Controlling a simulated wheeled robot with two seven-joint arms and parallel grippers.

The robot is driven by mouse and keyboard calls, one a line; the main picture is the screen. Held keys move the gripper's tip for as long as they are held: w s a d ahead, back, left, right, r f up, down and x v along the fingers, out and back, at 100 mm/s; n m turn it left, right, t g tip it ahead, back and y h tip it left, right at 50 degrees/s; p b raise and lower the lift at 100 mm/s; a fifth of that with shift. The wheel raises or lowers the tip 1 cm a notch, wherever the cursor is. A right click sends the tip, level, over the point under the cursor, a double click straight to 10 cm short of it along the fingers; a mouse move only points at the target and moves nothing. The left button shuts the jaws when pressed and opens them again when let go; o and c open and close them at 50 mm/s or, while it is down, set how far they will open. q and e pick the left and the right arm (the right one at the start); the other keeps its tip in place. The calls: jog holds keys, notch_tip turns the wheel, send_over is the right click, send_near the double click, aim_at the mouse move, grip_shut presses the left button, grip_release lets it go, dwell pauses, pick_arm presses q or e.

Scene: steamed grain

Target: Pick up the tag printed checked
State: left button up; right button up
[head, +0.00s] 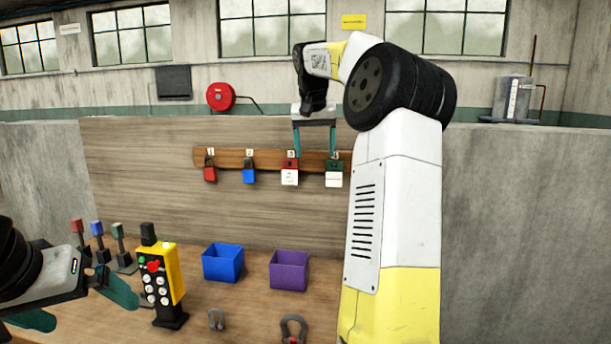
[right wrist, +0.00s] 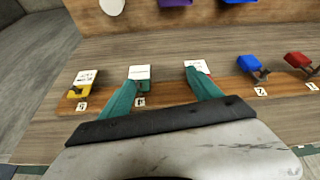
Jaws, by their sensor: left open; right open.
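White tags hang on padlocks along a wooden rail. One tag (head: 289,178) is on the red padlock under 3; another tag (head: 334,180) is on the green padlock under 4. The right wrist view shows these as the 3 tag (right wrist: 197,66) and 4 tag (right wrist: 139,72), plus a third tag (right wrist: 84,77) on the yellow padlock at 5. Their print is too small to read surely. My right gripper (head: 315,155) is open before the rail, its fingertips near the 3 and 4 padlocks. My left gripper (head: 93,312) is open and empty at the lower left.
Untagged red (head: 210,174) and blue (head: 249,176) padlocks hang at 1 and 2. Below stand a blue bin (head: 223,263), a purple bin (head: 289,271), a yellow control box (head: 161,280) and several levers (head: 119,245). Two shackles (head: 293,328) lie in front. My right arm hides the rail's right end.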

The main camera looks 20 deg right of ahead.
aim_at(334, 163)
jog(key=shift+m, duration=0.8)
jog(key=d, duration=0.2)
jog(key=w+d+f, duration=0.1)
jog(key=d, duration=0.1)
jog(key=w+d, duration=0.1)
jog(key=d, duration=0.2)
jog(key=shift+f, duration=0.3)
jog(key=shift+w+d+f, duration=0.1)
jog(key=shift+d+f, duration=0.1)
jog(key=shift+f, duration=0.1)
jog(key=x, duration=0.7)
jog(key=shift+s+a+f, duration=0.15)
jog(key=shift+s, duration=0.15)
jog(key=shift+c, duration=0.2)
jog(key=c, duration=1.4)
jog(key=shift+o, duration=0.2)
jog(key=shift+r, duration=0.2)
